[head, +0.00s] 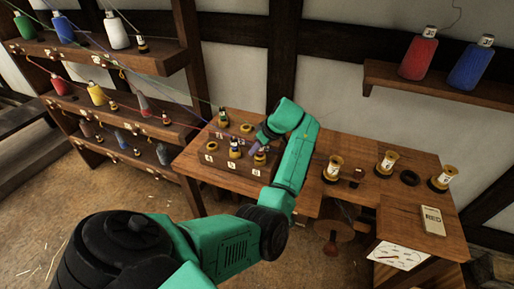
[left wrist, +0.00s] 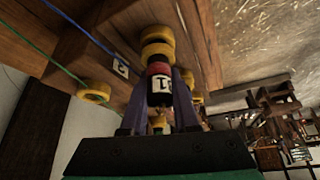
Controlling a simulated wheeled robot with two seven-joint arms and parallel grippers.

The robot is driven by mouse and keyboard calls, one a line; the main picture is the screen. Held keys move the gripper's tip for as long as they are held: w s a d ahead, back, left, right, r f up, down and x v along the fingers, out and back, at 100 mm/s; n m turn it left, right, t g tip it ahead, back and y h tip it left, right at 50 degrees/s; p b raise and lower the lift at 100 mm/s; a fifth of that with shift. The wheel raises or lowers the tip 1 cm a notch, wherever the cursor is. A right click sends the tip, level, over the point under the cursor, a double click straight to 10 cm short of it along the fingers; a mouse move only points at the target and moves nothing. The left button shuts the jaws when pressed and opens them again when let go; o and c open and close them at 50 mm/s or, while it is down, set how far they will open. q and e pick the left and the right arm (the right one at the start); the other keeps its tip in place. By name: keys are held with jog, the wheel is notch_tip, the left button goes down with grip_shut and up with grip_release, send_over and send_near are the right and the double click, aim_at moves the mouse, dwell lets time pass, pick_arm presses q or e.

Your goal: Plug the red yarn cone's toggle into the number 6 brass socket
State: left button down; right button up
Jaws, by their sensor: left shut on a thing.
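The red yarn cone (head: 56,84) stands at the left of the middle rack shelf. In the left wrist view a dark toggle with a red band and a white label (left wrist: 161,88) sits between the fingers of my left gripper (left wrist: 160,80), which is shut on it. The toggle's end is close to a yellow brass ring; I cannot tell whether it is seated. In the head view my left gripper (head: 257,147) is low over the right of the socket block (head: 225,170). The number 6 socket (head: 261,158) is at the block's front right, partly hidden by the gripper.
Other toggles stand in the block (head: 234,148), and yarn strands cross it from the rack. Brass spools (head: 334,168) and a dark ring (head: 410,178) are on the bench at the right. Red (head: 419,58) and blue (head: 471,63) cones stand on the right wall shelf.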

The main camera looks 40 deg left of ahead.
pick_arm(q)
jog(key=shift+r+p, duration=0.1)
jog(key=shift+p, duration=0.2)
jog(key=shift+f, duration=0.2)
jog(key=shift+f+b, duration=0.35)
jog(key=shift+f, duration=0.1)
jog(key=c, duration=0.9)
grip_release()
jog(key=shift+c, duration=0.2)
